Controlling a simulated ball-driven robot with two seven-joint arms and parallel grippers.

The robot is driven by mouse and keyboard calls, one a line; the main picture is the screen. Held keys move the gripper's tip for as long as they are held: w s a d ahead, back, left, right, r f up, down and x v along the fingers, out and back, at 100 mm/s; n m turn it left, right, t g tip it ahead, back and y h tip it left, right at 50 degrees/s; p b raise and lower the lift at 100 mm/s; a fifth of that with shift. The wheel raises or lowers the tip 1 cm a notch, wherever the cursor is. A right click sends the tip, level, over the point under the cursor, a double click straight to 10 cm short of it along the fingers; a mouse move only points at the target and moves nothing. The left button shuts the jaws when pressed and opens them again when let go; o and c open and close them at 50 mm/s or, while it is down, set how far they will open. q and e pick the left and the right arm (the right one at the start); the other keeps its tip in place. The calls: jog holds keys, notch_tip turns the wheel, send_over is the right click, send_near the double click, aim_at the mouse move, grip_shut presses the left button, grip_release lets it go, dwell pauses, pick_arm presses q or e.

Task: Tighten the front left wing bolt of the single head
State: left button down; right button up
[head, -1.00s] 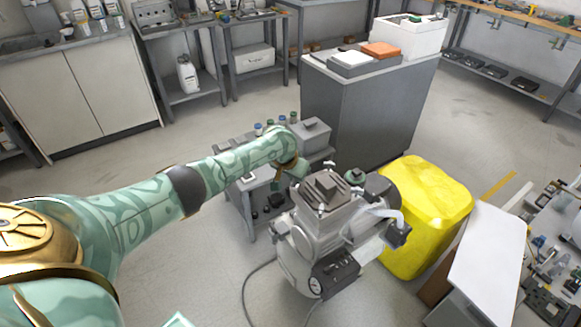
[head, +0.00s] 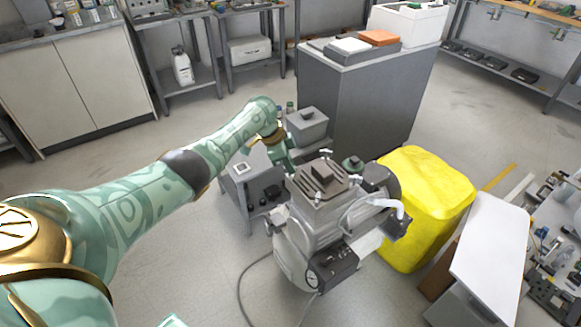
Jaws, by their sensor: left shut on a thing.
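The compressor (head: 306,254) stands on the floor at the centre of the head view, with its single grey finned head (head: 320,180) on top. Small wing bolts stick up at the head's corners; one shows at the back (head: 326,153). My left gripper (head: 289,172) points down at the head's left corner. It is shut on the wing bolt there, which its fingers largely hide. My right gripper is out of view.
A yellow bin (head: 425,205) stands close to the compressor's right. A low grey cart (head: 238,190) with a grey box (head: 306,125) is just behind it. A tall grey cabinet (head: 355,100) stands further back. A white-topped surface (head: 492,250) is at right.

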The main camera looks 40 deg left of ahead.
pick_arm(q)
jog(key=shift+m+g+h+b, duration=0.4)
jog(key=shift+m+b, duration=0.45)
jog(key=shift+m, duration=0.65)
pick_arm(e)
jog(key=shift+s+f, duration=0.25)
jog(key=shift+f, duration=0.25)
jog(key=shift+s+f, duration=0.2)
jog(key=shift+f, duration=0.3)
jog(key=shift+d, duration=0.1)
pick_arm(q)
jog(key=c, duration=1.5)
grip_release()
